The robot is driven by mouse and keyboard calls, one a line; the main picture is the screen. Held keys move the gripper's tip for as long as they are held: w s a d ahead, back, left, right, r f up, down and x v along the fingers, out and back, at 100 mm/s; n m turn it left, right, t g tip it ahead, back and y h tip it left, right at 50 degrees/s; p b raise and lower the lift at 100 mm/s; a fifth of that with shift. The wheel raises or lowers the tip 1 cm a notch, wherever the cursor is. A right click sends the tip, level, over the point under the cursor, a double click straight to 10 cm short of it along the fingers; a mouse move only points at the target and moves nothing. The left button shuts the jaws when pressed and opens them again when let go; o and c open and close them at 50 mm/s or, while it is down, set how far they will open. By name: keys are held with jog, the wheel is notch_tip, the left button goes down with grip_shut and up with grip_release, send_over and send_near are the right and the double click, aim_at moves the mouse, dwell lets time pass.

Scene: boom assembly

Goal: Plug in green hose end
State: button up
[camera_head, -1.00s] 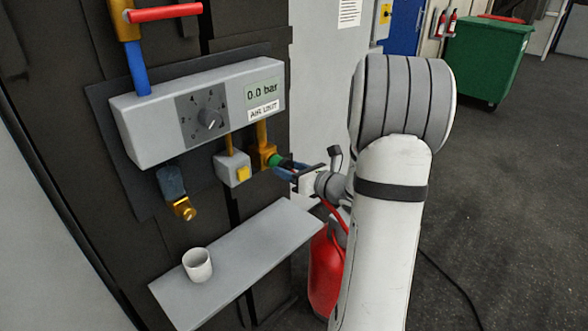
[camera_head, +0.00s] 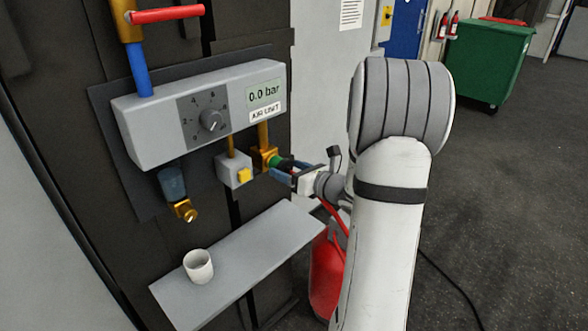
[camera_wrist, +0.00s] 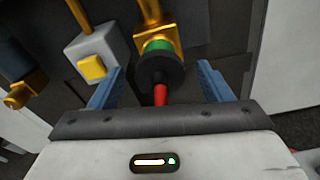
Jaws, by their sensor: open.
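The green hose end (camera_wrist: 158,45) shows in the wrist view as a green ring with a black collar (camera_wrist: 160,72) and a red hose (camera_wrist: 160,94) behind it. It sits in line against the brass fitting (camera_wrist: 157,20) under the air unit, with no gap that I can see. In the head view the green ring (camera_head: 276,161) shows at the brass fitting (camera_head: 263,155). My gripper (camera_wrist: 160,85) is open, with its blue fingers on both sides of the black collar, apart from it. In the head view my gripper (camera_head: 287,168) is partly hidden by its own wrist.
The air unit (camera_head: 150,130) reads 0.0 bar. A grey box with a yellow button (camera_head: 244,175) is close left of the fitting. A brass outlet (camera_head: 184,210) hangs further left. Below is a grey shelf (camera_head: 240,250) with a white cup (camera_head: 198,266). A red cylinder (camera_head: 326,270) stands below my arm.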

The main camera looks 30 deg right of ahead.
jog(key=shift+s, duration=0.1)
jog(key=shift+s+d, duration=0.2)
jog(key=shift+s, duration=0.1)
jog(key=f+b+v, duration=0.1)
jog(key=v, duration=0.6)
jog(key=shift+r, duration=0.5)
